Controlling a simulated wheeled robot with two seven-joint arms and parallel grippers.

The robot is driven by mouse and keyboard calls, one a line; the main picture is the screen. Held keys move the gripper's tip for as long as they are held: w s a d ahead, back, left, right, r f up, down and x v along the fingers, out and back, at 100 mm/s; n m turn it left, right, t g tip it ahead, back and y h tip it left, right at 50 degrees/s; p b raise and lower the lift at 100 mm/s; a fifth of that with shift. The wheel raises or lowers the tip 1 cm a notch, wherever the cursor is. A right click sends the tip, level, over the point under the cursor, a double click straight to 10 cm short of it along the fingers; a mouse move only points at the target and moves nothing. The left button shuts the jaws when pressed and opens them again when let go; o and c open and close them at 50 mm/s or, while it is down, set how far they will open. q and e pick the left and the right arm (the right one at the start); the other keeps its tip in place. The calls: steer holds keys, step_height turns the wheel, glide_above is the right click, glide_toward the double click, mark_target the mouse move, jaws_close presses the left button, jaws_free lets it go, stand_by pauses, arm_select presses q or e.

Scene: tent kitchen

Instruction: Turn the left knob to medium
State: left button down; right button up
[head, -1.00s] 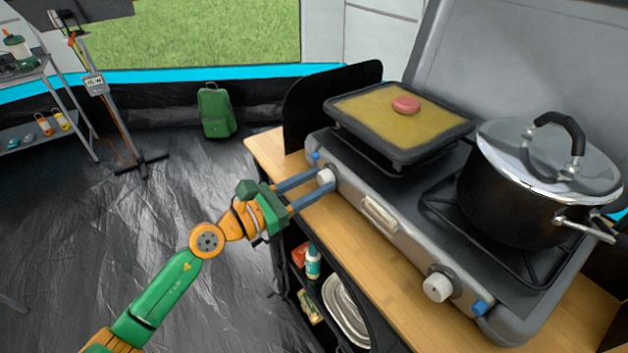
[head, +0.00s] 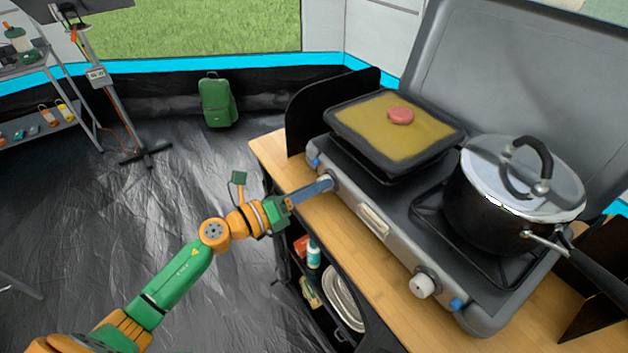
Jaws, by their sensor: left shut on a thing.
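The left knob (head: 328,182) is a pale knob on the front panel of the grey camping stove (head: 395,237), below the griddle. My left gripper (head: 322,185) is shut on it, and its blue-grey fingers cover most of the knob. The knob's exact angle is hidden. The right knob (head: 423,285) sits farther along the panel, white and untouched. My right gripper is not in view.
A black pot (head: 483,220) with a lid stands on the right burner. The wooden counter edge (head: 330,224) runs below the stove, with open shelves underneath.

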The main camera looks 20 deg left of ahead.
arm_select(q)
steer(key=n+p, duration=0.2)
steer(key=n, duration=0.3)
steer(key=n+p, duration=0.1)
steer(key=n, duration=0.1)
steer(key=n+p, duration=0.1)
steer(key=n, duration=0.1)
steer(key=shift+n+g+h, duration=0.3)
steer(key=shift+n, duration=0.1)
steer(key=shift+f+n, duration=0.1)
steer(key=shift+n, duration=0.2)
steer(key=shift+c, duration=2.2)
jaws_free()
steer(key=shift+w, duration=0.1)
